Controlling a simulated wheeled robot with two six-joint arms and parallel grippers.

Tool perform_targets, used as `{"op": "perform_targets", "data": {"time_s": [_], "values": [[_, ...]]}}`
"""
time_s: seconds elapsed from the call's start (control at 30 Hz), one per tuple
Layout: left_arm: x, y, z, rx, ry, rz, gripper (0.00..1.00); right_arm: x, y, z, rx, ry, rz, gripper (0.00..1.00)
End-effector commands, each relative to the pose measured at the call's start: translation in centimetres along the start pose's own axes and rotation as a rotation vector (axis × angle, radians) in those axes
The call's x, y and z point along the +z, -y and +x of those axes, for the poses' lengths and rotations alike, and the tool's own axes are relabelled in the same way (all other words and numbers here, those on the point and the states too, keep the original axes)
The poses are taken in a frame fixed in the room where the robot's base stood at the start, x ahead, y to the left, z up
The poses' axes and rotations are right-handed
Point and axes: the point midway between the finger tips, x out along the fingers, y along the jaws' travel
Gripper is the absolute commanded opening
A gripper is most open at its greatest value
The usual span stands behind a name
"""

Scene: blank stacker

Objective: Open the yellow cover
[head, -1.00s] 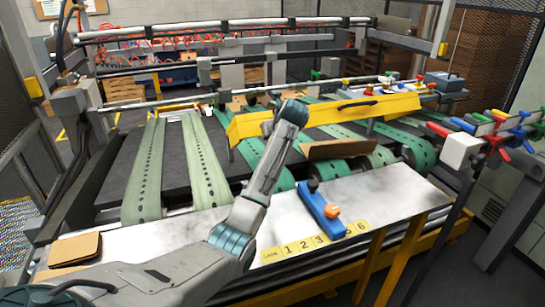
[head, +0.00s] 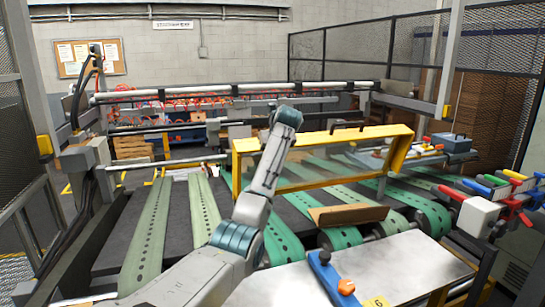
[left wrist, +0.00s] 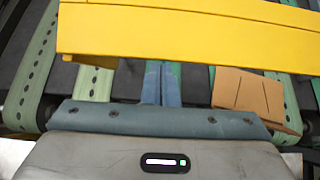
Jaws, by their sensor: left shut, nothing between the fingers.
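The yellow cover (head: 345,138) stands raised across the green belts, its frame and clear panel facing me, with a dark handle (head: 347,126) on its top edge. My left arm reaches up in front of the cover's left part in the head view; its fingers are hidden there behind the wrist. In the left wrist view, my left gripper (left wrist: 162,82) is shut and empty, its fingertips at the lower edge of the yellow cover (left wrist: 190,30). I cannot tell whether they touch it. My right gripper is not in view.
A brown cardboard sheet (head: 348,214) lies on the belts below the cover. A blue tool with an orange knob (head: 328,276) lies on the metal table (head: 395,268) in front. Coloured clamps (head: 500,185) stand at the right. A mesh fence is behind.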

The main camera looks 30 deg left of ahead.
Motion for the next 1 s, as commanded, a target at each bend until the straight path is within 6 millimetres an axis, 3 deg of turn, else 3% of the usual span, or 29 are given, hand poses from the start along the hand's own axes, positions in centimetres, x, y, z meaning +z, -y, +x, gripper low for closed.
{"op": "perform_targets", "data": {"time_s": [0.57, 1.0], "values": [[0.5, 0.0, -0.2, 0.0, 0.001, -0.001, 0.0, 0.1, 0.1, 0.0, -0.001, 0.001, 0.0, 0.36], [6.0, -0.7, -5.2, 0.004, 0.001, -0.008, 0.0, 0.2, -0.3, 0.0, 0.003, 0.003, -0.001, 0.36]]}}
